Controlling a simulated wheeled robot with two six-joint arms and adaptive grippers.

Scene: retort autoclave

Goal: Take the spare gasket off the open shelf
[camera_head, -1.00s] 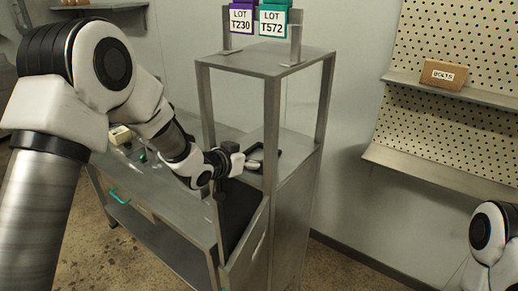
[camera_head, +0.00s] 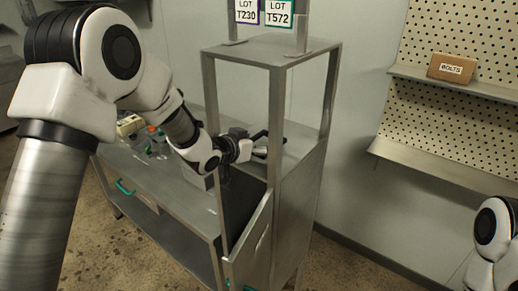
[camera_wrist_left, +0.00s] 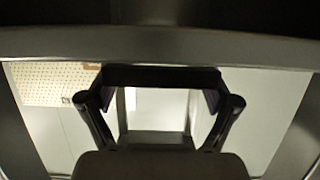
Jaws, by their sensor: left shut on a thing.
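My left gripper (camera_head: 264,146) reaches in between the posts of the metal stand, over its open shelf (camera_head: 302,146). It is shut on the dark spare gasket, which shows in the left wrist view as a dark bar (camera_wrist_left: 160,76) spanning between the two fingers. In the head view the gasket is small and mostly hidden by the gripper and a post. I cannot tell whether it still touches the shelf. My right arm shows only in part at the lower right, and its gripper is out of view.
Two lot signs, T230 (camera_head: 247,11) and T572 (camera_head: 279,13), stand above the stand's top plate (camera_head: 270,50). The front post (camera_head: 275,120) is close to my left gripper. A box marked bolts (camera_head: 451,69) sits on the pegboard shelf. A low metal bench (camera_head: 160,190) extends left.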

